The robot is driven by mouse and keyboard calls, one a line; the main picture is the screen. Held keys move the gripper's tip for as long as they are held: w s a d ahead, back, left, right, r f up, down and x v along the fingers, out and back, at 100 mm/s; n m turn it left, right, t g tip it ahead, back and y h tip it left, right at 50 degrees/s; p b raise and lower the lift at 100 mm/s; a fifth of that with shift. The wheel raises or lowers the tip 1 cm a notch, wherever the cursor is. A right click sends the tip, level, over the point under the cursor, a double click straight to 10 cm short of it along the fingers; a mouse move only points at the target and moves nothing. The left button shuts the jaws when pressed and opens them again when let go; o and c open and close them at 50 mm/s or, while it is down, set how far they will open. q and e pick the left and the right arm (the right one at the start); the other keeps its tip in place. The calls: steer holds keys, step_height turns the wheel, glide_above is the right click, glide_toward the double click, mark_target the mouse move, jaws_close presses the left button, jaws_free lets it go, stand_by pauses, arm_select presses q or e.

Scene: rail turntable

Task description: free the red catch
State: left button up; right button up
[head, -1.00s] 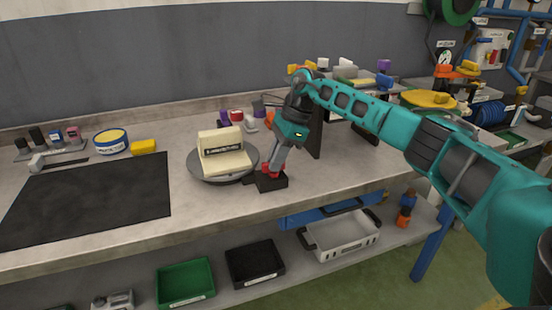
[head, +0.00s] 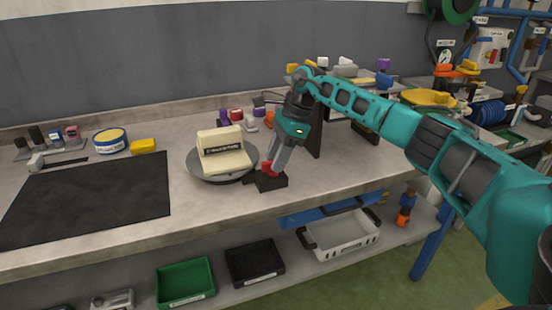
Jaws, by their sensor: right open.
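The red catch (head: 264,168) sits on a small black base (head: 268,182) at the right edge of a round grey turntable (head: 210,180). A cream-coloured block with a dark label (head: 224,152) stands on the turntable. My right gripper (head: 272,169) is at the red catch, pointing down, with its fingers open. The fingers hide part of the catch, and I cannot tell whether they touch it. My left gripper is not in view.
A dark mat (head: 85,199) covers the left of the bench. Bins, including a green one (head: 185,281), are on the shelf below. The bench front between mat and black base is clear.

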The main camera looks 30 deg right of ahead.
steer(key=v, duration=1.2)
steer(key=shift+s, duration=0.1)
